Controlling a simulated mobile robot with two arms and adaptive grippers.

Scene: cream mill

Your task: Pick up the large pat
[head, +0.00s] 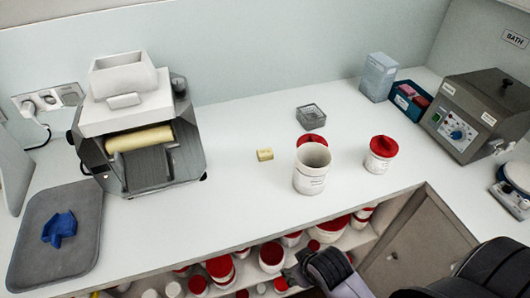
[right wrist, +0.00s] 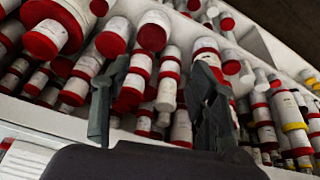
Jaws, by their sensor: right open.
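A small yellow pat (head: 265,154) lies on the white bench, left of an open white tub (head: 311,168). No second pat shows for comparing size. My right gripper (head: 296,270) is low at the front of the bench, in front of the shelf below, well apart from the pat. In the right wrist view its two fingers (right wrist: 160,105) are spread with nothing between them, facing shelved jars. My left gripper is not in view.
A mill (head: 140,130) with a yellow roller stands at left, near a grey mat (head: 60,235) with a blue cloth (head: 59,228). Bench between mill and pat is clear.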

